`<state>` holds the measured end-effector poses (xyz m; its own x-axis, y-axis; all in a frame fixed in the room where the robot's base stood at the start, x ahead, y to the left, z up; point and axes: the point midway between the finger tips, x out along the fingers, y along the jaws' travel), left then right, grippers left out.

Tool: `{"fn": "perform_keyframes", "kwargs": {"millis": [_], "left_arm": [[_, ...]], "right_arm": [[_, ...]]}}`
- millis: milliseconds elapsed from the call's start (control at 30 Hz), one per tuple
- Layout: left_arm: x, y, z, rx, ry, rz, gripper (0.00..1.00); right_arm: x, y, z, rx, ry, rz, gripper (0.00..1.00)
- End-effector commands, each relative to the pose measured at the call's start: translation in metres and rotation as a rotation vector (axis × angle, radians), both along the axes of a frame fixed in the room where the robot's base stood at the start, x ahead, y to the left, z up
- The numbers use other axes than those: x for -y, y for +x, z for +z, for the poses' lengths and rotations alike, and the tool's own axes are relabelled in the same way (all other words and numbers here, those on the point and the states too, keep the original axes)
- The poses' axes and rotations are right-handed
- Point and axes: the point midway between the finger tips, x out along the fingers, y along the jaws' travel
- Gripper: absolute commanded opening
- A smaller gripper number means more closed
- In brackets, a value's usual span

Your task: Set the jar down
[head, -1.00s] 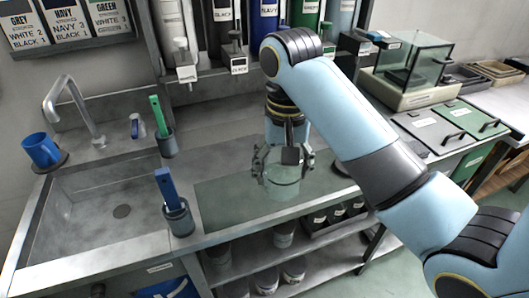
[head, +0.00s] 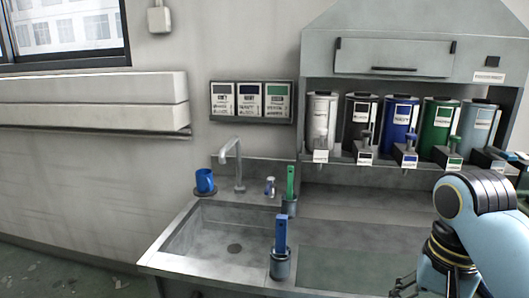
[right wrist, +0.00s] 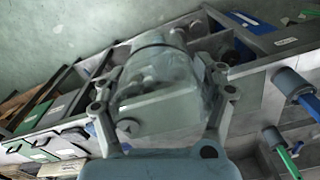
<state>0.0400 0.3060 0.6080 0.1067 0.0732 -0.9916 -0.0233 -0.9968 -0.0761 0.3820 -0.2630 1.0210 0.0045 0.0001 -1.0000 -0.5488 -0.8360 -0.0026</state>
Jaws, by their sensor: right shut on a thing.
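In the right wrist view a clear glass jar (right wrist: 160,75) sits between the fingers of my right gripper (right wrist: 158,92), which is shut on it. The counter front and shelves show behind and through the glass. In the head view my right arm comes in at the right edge. Only a bit of the right gripper (head: 402,287) shows at the bottom, and the jar is out of that picture. I cannot tell whether the jar touches a surface. My left gripper is not in view.
The sink (head: 215,240) is left of a bare dark counter panel (head: 350,270). A holder with a blue-handled tool (head: 281,262) and one with a green-handled tool (head: 290,190) stand between them. A blue mug (head: 205,181) is behind the sink. Several dispensers (head: 402,125) line the back.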

Motion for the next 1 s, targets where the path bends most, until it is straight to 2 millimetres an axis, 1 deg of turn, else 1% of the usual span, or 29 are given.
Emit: {"fn": "perform_keyframes", "kwargs": {"millis": [33, 167, 333, 467, 500, 567, 667, 700, 800, 900, 1000], "left_arm": [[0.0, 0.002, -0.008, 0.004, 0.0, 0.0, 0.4], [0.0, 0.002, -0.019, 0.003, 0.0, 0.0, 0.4], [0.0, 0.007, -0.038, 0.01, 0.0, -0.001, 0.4], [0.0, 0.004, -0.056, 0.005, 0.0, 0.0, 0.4], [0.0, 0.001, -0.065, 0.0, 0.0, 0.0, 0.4], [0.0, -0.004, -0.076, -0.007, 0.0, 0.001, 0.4], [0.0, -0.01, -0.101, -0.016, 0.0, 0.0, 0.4], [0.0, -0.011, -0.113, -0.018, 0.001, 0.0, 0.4], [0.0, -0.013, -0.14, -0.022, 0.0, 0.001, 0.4], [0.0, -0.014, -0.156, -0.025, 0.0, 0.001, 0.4], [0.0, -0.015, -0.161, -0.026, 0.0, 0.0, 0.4]], "right_arm": [[0.0, 0.0, -0.008, 0.0, 0.0, 0.0, 0.27], [0.0, 0.0, -0.02, 0.0, 0.0, 0.0, 0.27], [0.0, 0.0, -0.039, -0.001, 0.0, 0.0, 0.27], [0.0, 0.0, -0.058, -0.003, -0.001, 0.0, 0.27], [0.0, 0.0, -0.066, -0.004, 0.0, 0.0, 0.27], [0.0, -0.001, -0.077, -0.005, 0.0, 0.0, 0.27], [0.0, -0.001, -0.104, -0.007, 0.0, 0.0, 0.27], [0.0, -0.001, -0.116, -0.009, 0.0, 0.0, 0.27], [0.0, -0.002, -0.145, -0.014, 0.0, 0.0, 0.27], [0.0, -0.003, -0.162, -0.018, 0.0, 0.0, 0.27], [0.0, -0.003, -0.167, -0.019, 0.0, 0.0, 0.27]]}}
